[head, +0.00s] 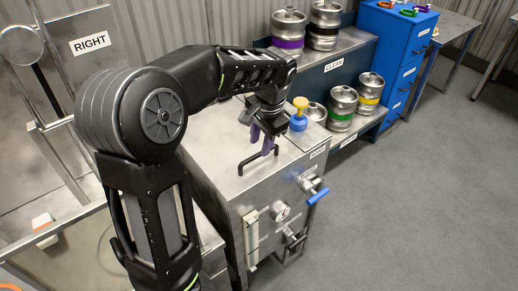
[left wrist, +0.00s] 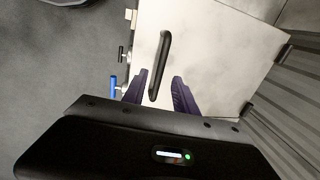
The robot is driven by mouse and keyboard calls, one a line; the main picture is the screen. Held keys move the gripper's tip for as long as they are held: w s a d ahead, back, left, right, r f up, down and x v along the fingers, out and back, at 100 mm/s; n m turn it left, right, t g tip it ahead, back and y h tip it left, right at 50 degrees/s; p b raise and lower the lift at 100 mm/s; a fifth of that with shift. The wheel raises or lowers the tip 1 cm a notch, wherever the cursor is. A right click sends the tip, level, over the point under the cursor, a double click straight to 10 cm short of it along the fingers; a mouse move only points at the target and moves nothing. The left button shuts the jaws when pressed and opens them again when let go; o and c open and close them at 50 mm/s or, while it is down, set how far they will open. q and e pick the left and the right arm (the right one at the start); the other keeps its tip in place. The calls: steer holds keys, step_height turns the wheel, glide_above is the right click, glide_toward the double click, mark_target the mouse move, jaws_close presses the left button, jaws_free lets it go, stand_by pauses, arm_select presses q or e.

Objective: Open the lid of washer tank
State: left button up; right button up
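The washer tank (head: 235,215) is a steel box, and its flat top lid (head: 218,152) lies closed. A black bar handle (head: 250,163) stands on the lid. In the left wrist view the lid (left wrist: 215,50) fills the upper middle, with the handle (left wrist: 162,55) upright in the picture. My left gripper (head: 262,138) is above the handle, its purple fingers pointing down. In the left wrist view the left gripper (left wrist: 159,76) is open, and the handle's near end shows between the spread fingers. I cannot tell whether they touch it. My right gripper is not in view.
A blue bottle with a yellow top (head: 299,115) stands just behind the gripper. A blue-handled valve (head: 317,196) and a gauge (head: 281,212) stick out of the tank's front. Kegs (head: 342,106) stand on the rack behind. The floor (head: 420,200) at right is clear.

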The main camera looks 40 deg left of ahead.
mark_target(258, 154)
arm_select(q)
steer(key=shift+w+a+f, duration=0.1)
steer(key=shift+a+f, duration=0.1)
steer(key=shift+f, duration=0.75)
steer(key=shift+a+f, duration=0.15)
steer(key=shift+f, duration=0.75)
jaws_close()
